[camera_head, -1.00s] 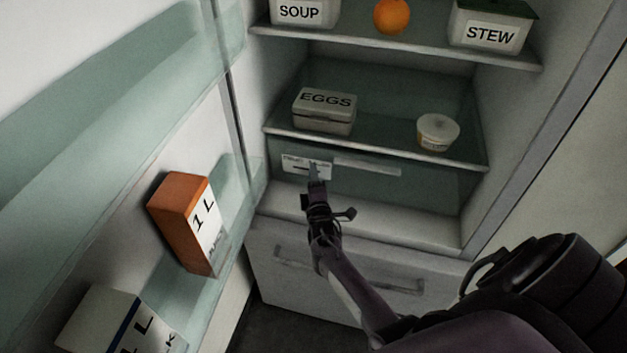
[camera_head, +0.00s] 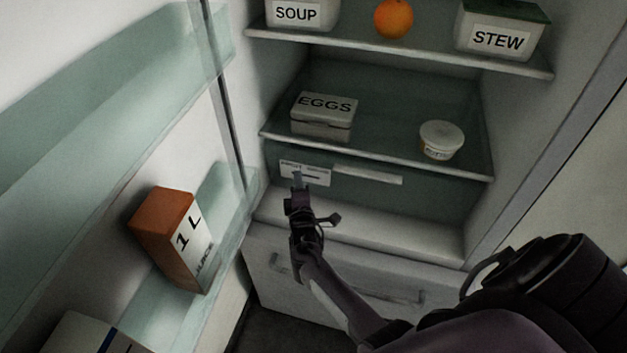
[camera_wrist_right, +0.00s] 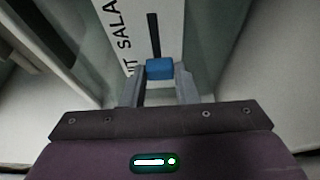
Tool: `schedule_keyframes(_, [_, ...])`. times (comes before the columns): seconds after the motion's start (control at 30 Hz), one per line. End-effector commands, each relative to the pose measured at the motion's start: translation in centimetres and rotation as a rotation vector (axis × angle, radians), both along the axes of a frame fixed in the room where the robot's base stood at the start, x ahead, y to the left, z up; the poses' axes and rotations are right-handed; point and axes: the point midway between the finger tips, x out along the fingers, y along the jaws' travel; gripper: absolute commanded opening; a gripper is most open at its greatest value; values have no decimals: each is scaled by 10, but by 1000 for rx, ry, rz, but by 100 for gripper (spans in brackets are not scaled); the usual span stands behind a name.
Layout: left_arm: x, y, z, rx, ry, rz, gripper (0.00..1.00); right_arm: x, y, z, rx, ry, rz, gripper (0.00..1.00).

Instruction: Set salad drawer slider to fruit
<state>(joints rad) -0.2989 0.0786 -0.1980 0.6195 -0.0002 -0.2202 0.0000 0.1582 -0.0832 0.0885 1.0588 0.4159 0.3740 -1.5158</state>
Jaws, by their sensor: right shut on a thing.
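The salad drawer (camera_head: 400,195) sits under the lower fridge shelf. A white label plate (camera_head: 320,175) is on its front at the left. In the right wrist view the plate (camera_wrist_right: 130,15) shows part of its lettering, "IT SALA", beside a dark slot. A blue slider knob (camera_wrist_right: 159,69) sits in the slot near the "IT" letters, with the open slot running away toward "SALA". My right gripper (camera_wrist_right: 160,84) is shut on the knob, one finger on each side. In the head view my right gripper (camera_head: 297,182) is at the plate's left half and hides the knob. My left gripper is not in view.
The fridge door with a juice carton (camera_head: 170,235) stands open at the left. An egg box (camera_head: 323,117) and a tub (camera_head: 440,140) are on the shelf above. A lower drawer with a handle (camera_head: 395,298) is below.

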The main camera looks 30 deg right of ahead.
Motion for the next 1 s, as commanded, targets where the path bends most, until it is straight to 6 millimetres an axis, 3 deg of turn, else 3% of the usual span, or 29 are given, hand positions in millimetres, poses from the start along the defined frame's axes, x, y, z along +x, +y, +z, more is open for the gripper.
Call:
schedule_keyframes(0.13, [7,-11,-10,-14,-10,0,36,11,3,-4,1,3,-10,0])
schedule_keyframes(0.5, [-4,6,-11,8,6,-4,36,15,8,-1,2,2,-7,0])
schedule_keyframes(0.53, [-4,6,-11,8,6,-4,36,15,8,-1,2,2,-7,30])
schedule_keyframes(0.67, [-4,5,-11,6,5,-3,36,15,8,-1,3,3,-7,47])
schedule_keyframes(1.0, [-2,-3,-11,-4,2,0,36,12,9,-2,1,5,-8,49])
